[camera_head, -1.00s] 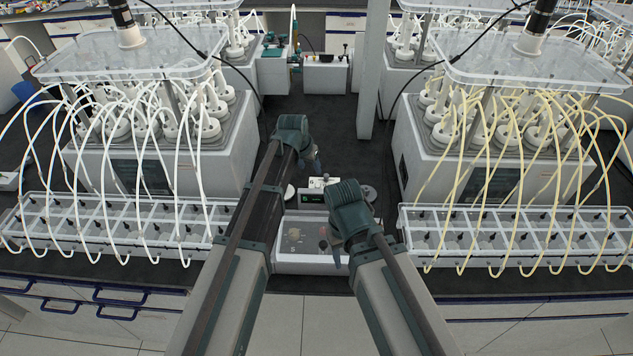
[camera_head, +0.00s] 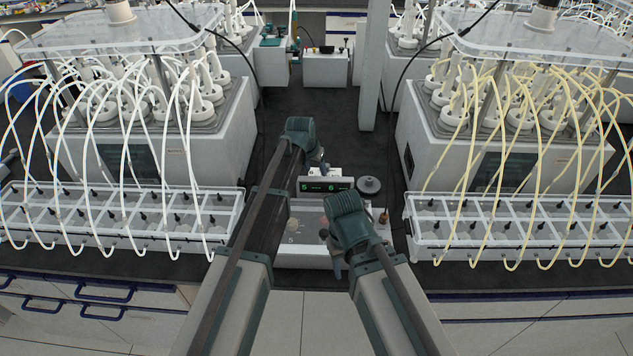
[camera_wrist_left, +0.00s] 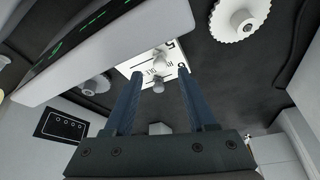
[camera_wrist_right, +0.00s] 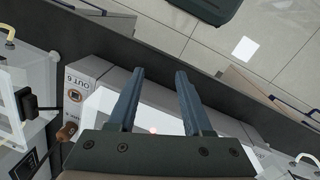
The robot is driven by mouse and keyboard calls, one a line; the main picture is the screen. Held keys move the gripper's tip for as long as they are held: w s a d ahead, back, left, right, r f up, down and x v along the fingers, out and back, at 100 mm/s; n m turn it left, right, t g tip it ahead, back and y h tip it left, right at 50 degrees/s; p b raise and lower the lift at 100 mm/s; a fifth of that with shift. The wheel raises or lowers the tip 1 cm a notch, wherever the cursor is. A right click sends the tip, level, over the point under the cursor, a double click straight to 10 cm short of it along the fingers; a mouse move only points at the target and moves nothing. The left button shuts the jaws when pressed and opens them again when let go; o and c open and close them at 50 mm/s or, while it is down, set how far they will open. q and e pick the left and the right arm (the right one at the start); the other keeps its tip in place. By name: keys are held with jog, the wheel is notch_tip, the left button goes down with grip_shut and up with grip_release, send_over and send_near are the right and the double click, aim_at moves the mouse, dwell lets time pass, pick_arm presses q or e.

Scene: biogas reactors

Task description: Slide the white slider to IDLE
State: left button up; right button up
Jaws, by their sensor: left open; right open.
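A small white device with a green-lit display (camera_head: 325,184) stands beyond the low white box at the middle of the bench. In the left wrist view a white panel with dark lettering (camera_wrist_left: 148,66) bears small whitish knobs (camera_wrist_left: 158,87). I cannot tell for sure which knob is the white slider, and its setting is not readable. My left gripper (camera_wrist_left: 160,70) is open, its fingertips framing this panel with nothing clearly held. My right gripper (camera_wrist_right: 160,75) is open and empty over the low white box (camera_head: 300,258) nearer the bench front.
Reactors (camera_head: 115,150) (camera_head: 490,165) flank the middle, with tube-filled trays (camera_head: 110,243) (camera_head: 515,255) before them. A dark round knob or disc (camera_head: 369,185) is right of the display.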

pick_arm(q)
jog(key=b+x, duration=0.2)
jog(key=x, duration=0.1)
jog(key=shift+w+f, duration=0.1)
jog(key=shift+f, duration=0.05)
pick_arm(e)
notch_tip(320, 180, down, 3)
jog(key=shift+f, duration=0.1)
pick_arm(q)
jog(key=shift+c, duration=0.3)
grip_shut()
dwell(0.7)
jog(key=shift+d, duration=0.1)
